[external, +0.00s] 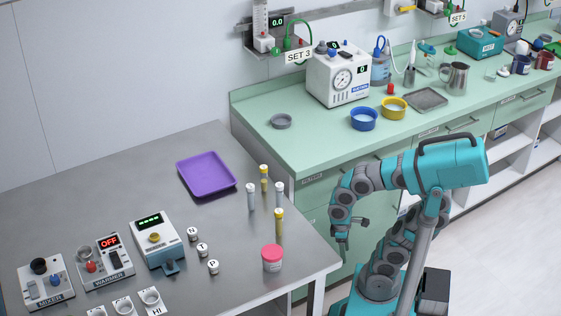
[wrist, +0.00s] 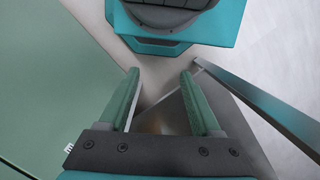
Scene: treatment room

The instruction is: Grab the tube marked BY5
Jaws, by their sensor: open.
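Several slim upright tubes stand on the steel table. My gripper (external: 352,232) is open and empty, to the right of the tubes, past the table's right edge. In the wrist view the two green fingers (wrist: 163,98) are apart with nothing between them; no tube shows there.
A pink-lidded jar (external: 271,258) stands near the table's front right. A green counter (external: 310,124) runs behind.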

